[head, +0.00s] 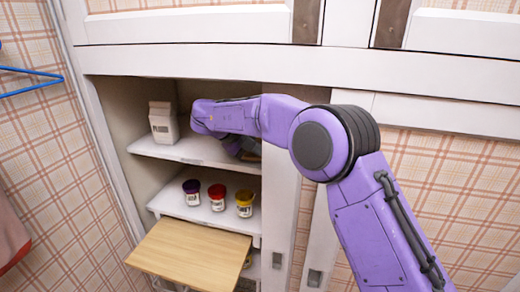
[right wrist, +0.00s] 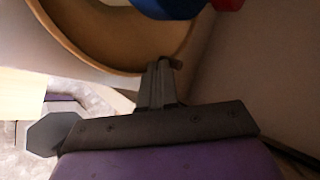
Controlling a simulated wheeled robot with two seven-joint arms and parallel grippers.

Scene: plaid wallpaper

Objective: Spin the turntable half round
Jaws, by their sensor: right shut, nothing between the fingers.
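The turntable is a round wooden tray with a raised rim (right wrist: 110,62), seen in the right wrist view. A blue thing (right wrist: 168,8) and a red thing (right wrist: 226,4) show at the top of that view, cut off by the frame. My right gripper (right wrist: 163,70) is shut and empty, its fingertips at the outer side of the rim; I cannot tell whether they touch it. In the head view my right arm reaches into the cupboard's upper shelf space and hides the gripper and most of what is behind it. My left gripper is not in view.
A white carton (head: 163,122) stands at the left of the upper shelf (head: 180,150). Purple-, red- and yellow-lidded jars (head: 217,197) stand on the shelf below. A wooden board (head: 190,256) sticks out under them. The cupboard's side wall (right wrist: 245,60) is close to my right gripper.

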